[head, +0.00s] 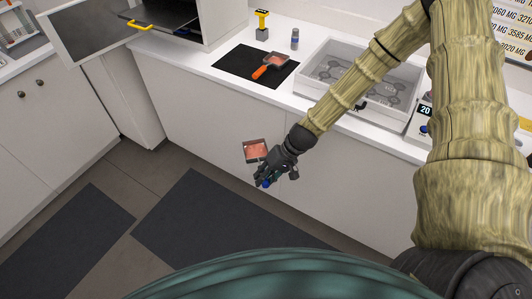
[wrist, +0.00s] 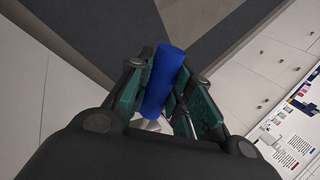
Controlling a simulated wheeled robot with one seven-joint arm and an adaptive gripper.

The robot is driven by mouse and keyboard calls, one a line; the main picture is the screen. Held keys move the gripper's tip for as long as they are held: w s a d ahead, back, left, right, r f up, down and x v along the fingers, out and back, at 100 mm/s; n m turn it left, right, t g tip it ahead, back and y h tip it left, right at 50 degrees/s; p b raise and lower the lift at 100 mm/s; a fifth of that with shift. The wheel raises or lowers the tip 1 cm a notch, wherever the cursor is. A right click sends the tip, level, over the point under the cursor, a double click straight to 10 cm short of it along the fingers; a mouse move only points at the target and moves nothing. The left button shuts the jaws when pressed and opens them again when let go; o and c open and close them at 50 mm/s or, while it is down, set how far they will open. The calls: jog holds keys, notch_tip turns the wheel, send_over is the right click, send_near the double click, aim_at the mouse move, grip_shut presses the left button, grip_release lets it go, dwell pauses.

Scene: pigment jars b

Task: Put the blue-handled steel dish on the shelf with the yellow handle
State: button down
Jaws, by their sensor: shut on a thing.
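My gripper (head: 266,182) is shut on the blue handle (wrist: 164,80) of a steel dish, between green finger pads in the wrist view. The dish (head: 256,150) holds reddish pink material and hangs in the air in front of the white cabinet fronts, below counter level. In the wrist view the dish's pan is mostly hidden; only a small steel part shows below the handle. The shelf with the yellow handle (head: 139,27) is at the upper left, in a dark-lined cabinet (head: 211,24) on the counter. The cabinet's door (head: 92,32) stands open to the left.
A second dish with an orange handle (head: 260,72) lies on a black mat (head: 230,64) on the counter. A large grey tray (head: 335,100) is to the right. Dark mats (head: 200,230) lie on the floor.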

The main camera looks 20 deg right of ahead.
jog(key=shift+n+g, duration=0.5)
jog(key=shift+n, duration=0.2)
jog(key=shift+s+a+f, duration=0.25)
jog(key=shift+f, duration=0.5)
jog(key=shift+s+a+f, duration=0.25)
jog(key=shift+s+f, duration=0.05)
jog(key=shift+f, duration=0.45)
jog(key=shift+s+a+f, duration=0.25)
jog(key=shift+f, duration=0.5)
